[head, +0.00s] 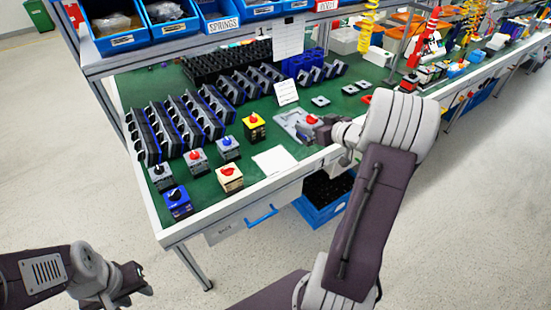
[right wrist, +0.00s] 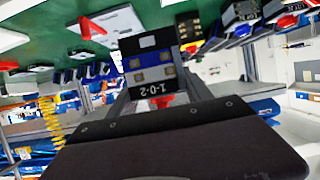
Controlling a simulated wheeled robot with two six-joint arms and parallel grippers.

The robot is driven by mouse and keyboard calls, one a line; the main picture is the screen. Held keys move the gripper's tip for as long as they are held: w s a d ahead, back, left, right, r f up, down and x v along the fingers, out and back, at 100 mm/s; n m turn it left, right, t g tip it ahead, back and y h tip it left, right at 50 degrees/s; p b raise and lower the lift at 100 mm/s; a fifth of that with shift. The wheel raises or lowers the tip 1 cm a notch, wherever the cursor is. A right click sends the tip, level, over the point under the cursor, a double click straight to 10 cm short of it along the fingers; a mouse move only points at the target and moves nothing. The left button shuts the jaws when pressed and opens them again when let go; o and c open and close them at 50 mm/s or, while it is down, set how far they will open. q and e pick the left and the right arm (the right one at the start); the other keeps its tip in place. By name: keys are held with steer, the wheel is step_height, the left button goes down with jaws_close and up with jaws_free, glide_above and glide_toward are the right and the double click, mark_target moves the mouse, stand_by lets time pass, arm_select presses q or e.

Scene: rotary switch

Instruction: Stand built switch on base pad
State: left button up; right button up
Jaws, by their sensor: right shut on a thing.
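My right gripper (head: 312,128) is over the bench's front part, shut on a built switch. The switch's red knob (head: 311,119) shows in the head view. In the right wrist view the switch (right wrist: 152,68) has a black and blue body with gold contacts and a "1-0-2" label, which reads upside down. The gripper partly hides the switch. A grey plate (head: 290,119) lies under and beside the gripper; a pale flat square (head: 273,160) lies bare near the front edge. I cannot tell which is the base pad. My left gripper (head: 130,284) is off the bench at lower left.
Several built switches stand to the left, including a yellow one (head: 254,128), a cream one (head: 230,179) and a blue one (head: 178,203). Racks of dark parts (head: 185,122) fill the bench behind them. A small white sign (head: 286,92) stands behind the grey plate.

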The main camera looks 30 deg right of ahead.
steer(key=w+a+f+b, duration=0.1)
steer(key=a+f+b, duration=0.1)
steer(key=a+f, duration=0.1)
steer(key=w+a+f+b, duration=0.2)
steer(key=a+f, duration=0.1)
steer(key=f, duration=0.1)
steer(key=w+a+f+b, duration=0.2)
steer(key=a+f, duration=0.1)
steer(key=shift+w+a+f, duration=0.15)
steer(key=shift+a+f, duration=0.2)
steer(key=shift+a, duration=0.05)
steer(key=shift+r, duration=0.1)
steer(key=o, duration=1.4)
steer(key=shift+o, duration=0.2)
